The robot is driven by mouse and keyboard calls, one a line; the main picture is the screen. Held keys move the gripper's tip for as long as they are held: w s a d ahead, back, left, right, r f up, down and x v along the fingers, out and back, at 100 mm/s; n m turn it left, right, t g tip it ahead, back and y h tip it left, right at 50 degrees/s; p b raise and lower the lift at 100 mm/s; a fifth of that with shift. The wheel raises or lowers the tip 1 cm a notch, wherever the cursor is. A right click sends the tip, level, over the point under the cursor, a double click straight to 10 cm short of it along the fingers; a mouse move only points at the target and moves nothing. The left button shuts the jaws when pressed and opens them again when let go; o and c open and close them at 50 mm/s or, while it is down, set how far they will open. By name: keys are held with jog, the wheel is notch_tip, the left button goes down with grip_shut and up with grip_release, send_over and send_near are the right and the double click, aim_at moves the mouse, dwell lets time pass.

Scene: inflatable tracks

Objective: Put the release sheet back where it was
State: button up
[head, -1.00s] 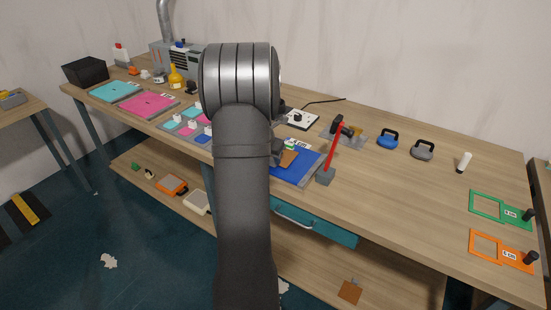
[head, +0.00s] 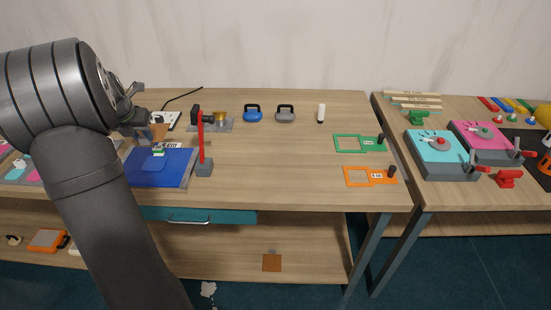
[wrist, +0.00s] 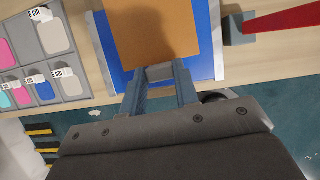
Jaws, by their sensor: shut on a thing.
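A flat brown-orange sheet, which I take for the release sheet (wrist: 158,30), is held at its near edge between the fingers of my gripper (wrist: 161,75) in the wrist view. In the head view the sheet (head: 158,131) shows small, partly behind my gripper (head: 145,122). It appears above the blue mat (head: 155,175); I cannot tell the height of the gap. A small green and white thing (head: 158,151) shows at the mat's back part. Another brown square piece (head: 271,262) lies on the lower shelf.
A red-armed tool on a grey block (head: 203,168) stands close at the mat's right. Blue (head: 253,114) and grey (head: 285,113) handled blocks, a white cylinder (head: 321,113), and green (head: 350,143) and orange (head: 357,176) frames lie further right. The bench middle is clear.

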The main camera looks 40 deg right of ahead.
jog(key=s+d+r, duration=0.1)
jog(key=d+r, duration=0.3)
jog(key=d, duration=0.6)
jog(key=s+d+r, duration=0.2)
jog(key=d+r, duration=0.1)
jog(key=d, duration=0.7)
jog(key=s+d+f+m, duration=0.1)
jog(key=s+d+f, duration=0.3)
jog(key=s, duration=0.3)
jog(key=s+d+f+m+g, duration=0.1)
jog(key=s+d+f+m, duration=0.1)
jog(key=s+d+f, duration=0.3)
jog(key=s+d+f+m+h, duration=0.1)
jog(key=s+d+f, duration=0.3)
jog(key=s+f, duration=0.4)
jog(key=shift+s+d+f+m+g, duration=0.1)
jog(key=shift+s+m, duration=0.1)
jog(key=shift+s, duration=0.35)
jog(key=shift+s+d+r+m+g, duration=0.1)
jog(key=shift+s+m, duration=0.1)
jog(key=shift+s, duration=0.3)
jog(key=shift+s+f+m+g, duration=0.1)
jog(key=shift+s+m, duration=0.1)
jog(key=shift+s, duration=0.35)
jog(key=shift+f, duration=2.05)
jog(key=shift+f, duration=0.1)
jog(key=o, duration=1)
jog(key=shift+o, duration=0.2)
